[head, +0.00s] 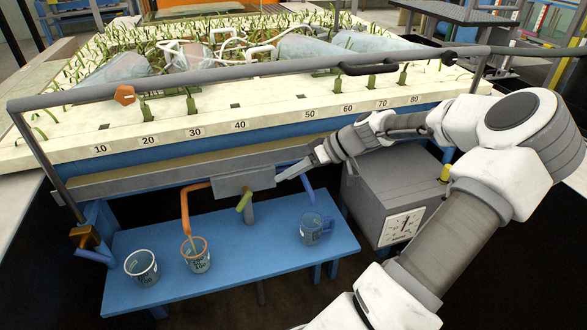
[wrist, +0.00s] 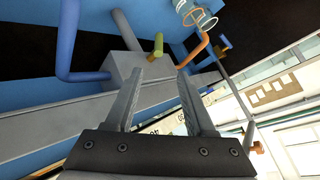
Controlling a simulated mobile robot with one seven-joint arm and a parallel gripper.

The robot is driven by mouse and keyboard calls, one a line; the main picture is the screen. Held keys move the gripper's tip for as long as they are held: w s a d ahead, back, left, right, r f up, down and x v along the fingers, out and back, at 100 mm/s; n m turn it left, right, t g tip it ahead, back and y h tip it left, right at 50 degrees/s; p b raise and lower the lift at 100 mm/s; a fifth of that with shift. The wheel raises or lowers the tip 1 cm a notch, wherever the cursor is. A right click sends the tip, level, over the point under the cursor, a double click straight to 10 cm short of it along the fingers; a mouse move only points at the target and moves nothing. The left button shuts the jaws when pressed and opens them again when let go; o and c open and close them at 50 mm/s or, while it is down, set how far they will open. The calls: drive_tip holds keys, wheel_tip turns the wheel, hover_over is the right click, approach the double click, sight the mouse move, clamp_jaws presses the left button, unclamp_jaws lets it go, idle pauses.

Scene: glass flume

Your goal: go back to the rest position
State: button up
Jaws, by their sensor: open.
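My gripper (head: 301,173) is at the end of my outstretched arm, in front of the flume's lower edge in the head view. In the wrist view my gripper (wrist: 160,85) shows two fingers spread apart with nothing between them. A grey box (head: 243,180) with an orange pipe (head: 186,210), a green-tipped stub (head: 243,201) and a blue pipe (head: 308,190) lies just left of the fingertips. The grey box (wrist: 124,66) also shows beyond the fingers in the wrist view. I cannot tell whether the gripper touches anything.
A grey box with a dial (head: 400,228) stands under my arm. A grey rail (head: 220,73) runs along the numbered flume edge.

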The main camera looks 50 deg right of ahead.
drive_tip(key=shift+s+d+r, duration=0.2)
drive_tip(key=shift+s+r, duration=0.1)
drive_tip(key=shift+s, duration=0.05)
drive_tip(key=shift+w, duration=0.1)
